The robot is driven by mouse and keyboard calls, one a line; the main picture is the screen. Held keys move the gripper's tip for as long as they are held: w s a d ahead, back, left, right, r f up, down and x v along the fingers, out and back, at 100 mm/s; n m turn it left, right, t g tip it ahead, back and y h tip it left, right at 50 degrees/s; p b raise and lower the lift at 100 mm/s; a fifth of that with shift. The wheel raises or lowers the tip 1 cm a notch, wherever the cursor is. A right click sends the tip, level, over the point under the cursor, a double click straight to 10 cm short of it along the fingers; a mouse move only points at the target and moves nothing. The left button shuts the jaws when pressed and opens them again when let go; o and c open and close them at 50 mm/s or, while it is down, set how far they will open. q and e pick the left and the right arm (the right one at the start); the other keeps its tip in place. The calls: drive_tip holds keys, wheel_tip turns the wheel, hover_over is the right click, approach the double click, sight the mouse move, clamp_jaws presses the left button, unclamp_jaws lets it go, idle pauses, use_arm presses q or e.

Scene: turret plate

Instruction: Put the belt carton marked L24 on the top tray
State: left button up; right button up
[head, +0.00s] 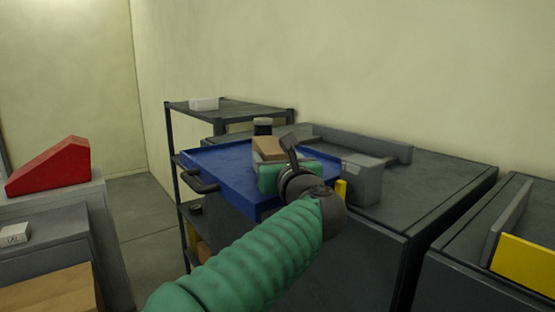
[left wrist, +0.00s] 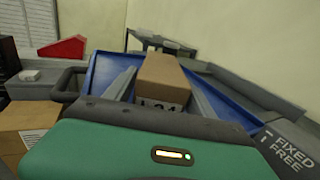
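The belt carton (head: 267,148) is a small brown box above the blue tray (head: 225,165). In the left wrist view the carton (left wrist: 162,75) sits between my two grey fingers, above or on the tray (left wrist: 100,75). Its near face bears a dark marking that looks like L24, partly covered by my gripper body. I cannot tell whether its underside touches the tray. My left gripper (left wrist: 160,88) appears closed on the carton's sides; it also shows in the head view (head: 272,168). My right gripper is out of view.
A dark rack (head: 240,108) with a white box (head: 204,104) stands behind the tray. A grey bin (head: 363,182) is right of it, on a dark cabinet. A red wedge (head: 52,168), a small white carton (head: 14,235) and a brown carton (head: 50,292) are at left.

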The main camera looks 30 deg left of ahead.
use_arm(q)
drive_tip(key=shift+o, duration=1)
drive_tip(key=shift+w+a+f, duration=0.1)
drive_tip(key=shift+w+f, duration=0.1)
drive_tip(key=shift+w, duration=0.05)
drive_tip(key=shift+s+d+r, duration=0.1)
drive_tip(key=shift+d+r, duration=0.15)
drive_tip(key=b+v, duration=0.2)
drive_tip(key=f+b+v, duration=0.1)
drive_tip(key=b+v, duration=0.1)
drive_tip(key=v, duration=0.1)
drive_tip(key=shift+d, duration=0.15)
drive_tip(key=r+b+v, duration=0.1)
drive_tip(key=b+v, duration=0.2)
drive_tip(key=v, duration=0.4)
drive_tip(key=shift+r, duration=0.1)
